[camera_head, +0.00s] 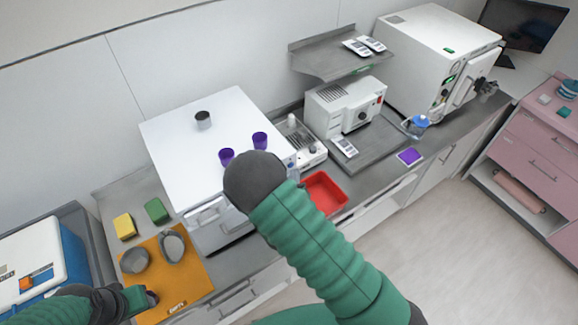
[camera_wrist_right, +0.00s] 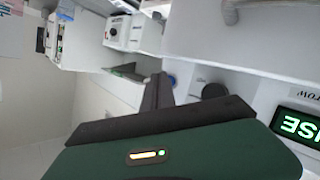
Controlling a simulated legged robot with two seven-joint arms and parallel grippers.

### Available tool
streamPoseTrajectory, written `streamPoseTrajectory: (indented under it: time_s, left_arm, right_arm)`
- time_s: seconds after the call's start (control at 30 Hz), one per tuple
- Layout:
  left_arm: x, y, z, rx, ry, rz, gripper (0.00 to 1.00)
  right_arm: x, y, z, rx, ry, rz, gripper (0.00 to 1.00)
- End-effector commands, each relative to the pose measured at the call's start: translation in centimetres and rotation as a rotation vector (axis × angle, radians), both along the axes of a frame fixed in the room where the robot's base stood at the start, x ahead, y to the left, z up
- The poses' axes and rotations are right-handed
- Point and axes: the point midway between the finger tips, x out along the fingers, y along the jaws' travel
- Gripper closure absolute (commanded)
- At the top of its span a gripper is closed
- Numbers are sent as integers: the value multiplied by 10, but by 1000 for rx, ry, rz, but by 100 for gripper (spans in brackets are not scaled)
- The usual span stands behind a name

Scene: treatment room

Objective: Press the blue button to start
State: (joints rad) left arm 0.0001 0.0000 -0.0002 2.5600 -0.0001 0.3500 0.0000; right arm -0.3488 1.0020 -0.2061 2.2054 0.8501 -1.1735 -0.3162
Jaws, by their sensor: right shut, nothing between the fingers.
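A small round blue button (camera_wrist_right: 172,80) shows in the right wrist view on the white front of a machine, just right of my right gripper's fingertips. Beside it is a dark round knob (camera_wrist_right: 213,90). My right gripper (camera_wrist_right: 160,80) is shut and empty, and its fingers point toward the panel close to the blue button. I cannot tell whether they touch. In the head view my right arm's green sleeve and dark end cover the gripper and the machine front, so the button is hidden there. My left gripper (camera_head: 148,298) is at the lower left, partly seen, above an orange mat.
A green-lit display (camera_wrist_right: 302,126) is at the right of the panel. The white machine (camera_head: 190,135) carries two purple cups (camera_head: 260,140) and a grey cup (camera_head: 203,120). A red tray (camera_head: 325,190) lies right of my arm. Metal bowls (camera_head: 134,260) stand on the orange mat (camera_head: 195,290).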

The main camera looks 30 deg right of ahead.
Motion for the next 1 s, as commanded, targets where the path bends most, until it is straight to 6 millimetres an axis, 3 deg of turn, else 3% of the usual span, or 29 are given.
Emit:
streamPoseTrajectory:
  time_s: [0.3, 1.0]
  left_arm:
    - [0, 0, -3, 0, 0, 0, 64]
    - [0, 0, -4, 0, 0, 0, 64]
  right_arm:
    - [6, -8, -1, 2, 1, -1, 100]
    - [11, -6, 0, 0, -1, -1, 100]
